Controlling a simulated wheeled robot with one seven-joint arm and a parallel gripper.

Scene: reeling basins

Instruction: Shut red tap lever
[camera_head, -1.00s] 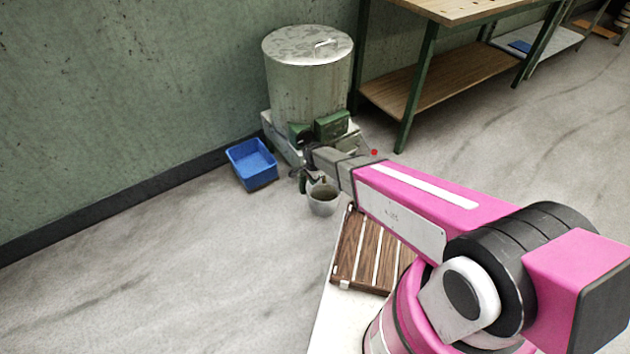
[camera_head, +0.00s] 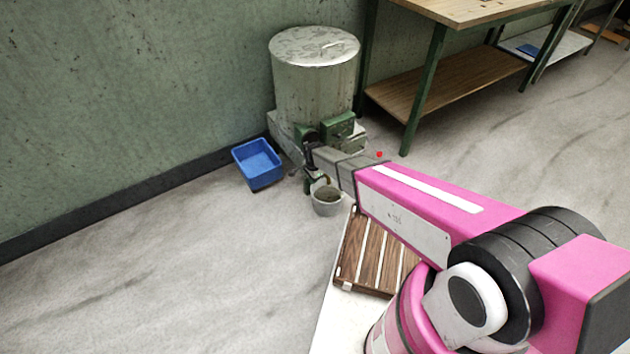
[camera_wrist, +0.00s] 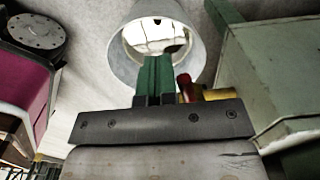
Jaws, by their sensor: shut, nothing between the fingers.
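In the wrist view, a red lever piece (camera_wrist: 185,87) stands by a yellow brass tap body (camera_wrist: 215,94), just right of my gripper (camera_wrist: 157,62). My gripper's green fingers are together with nothing between them. They look very close to the lever; I cannot tell whether they touch it. The lower part of the tap is hidden behind the wrist mount. In the head view, my arm reaches to the front of the metal drum (camera_head: 315,80) and hides the tap. A small red knob (camera_head: 379,154) shows just beyond the arm; its link to the lever is unclear.
A grey bucket (camera_head: 327,208) stands below the drum's front and also shows in the wrist view (camera_wrist: 199,55). A blue bin (camera_head: 258,164) lies left of the drum. A wooden workbench (camera_head: 450,78) stands at the right. The floor at front left is clear.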

